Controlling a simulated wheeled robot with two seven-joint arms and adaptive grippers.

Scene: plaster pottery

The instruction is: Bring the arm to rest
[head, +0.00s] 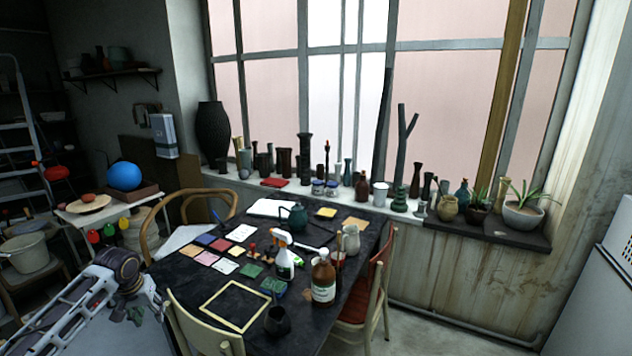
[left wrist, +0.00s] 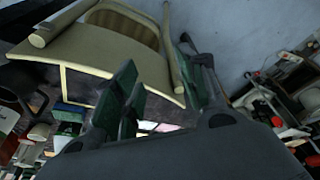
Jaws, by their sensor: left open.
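My left arm comes in from the lower left in the head view. Its gripper (head: 135,315) hangs low beside the near left corner of the dark work table (head: 190,283), just left of the cream chair (head: 205,325). In the left wrist view, the gripper (left wrist: 160,78) has its dark green-tipped fingers spread apart with nothing held between them. The cream chair (left wrist: 95,52) shows large and close behind the fingers. My right gripper is in neither view.
The table carries a spray bottle (head: 285,258), a brown bottle (head: 323,280), a yellow frame (head: 235,305) and several coloured tiles. A small side table (head: 75,218) bears a blue ball (head: 124,176). A red-seated chair (head: 362,305) stands at the right. Bare floor lies beyond it.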

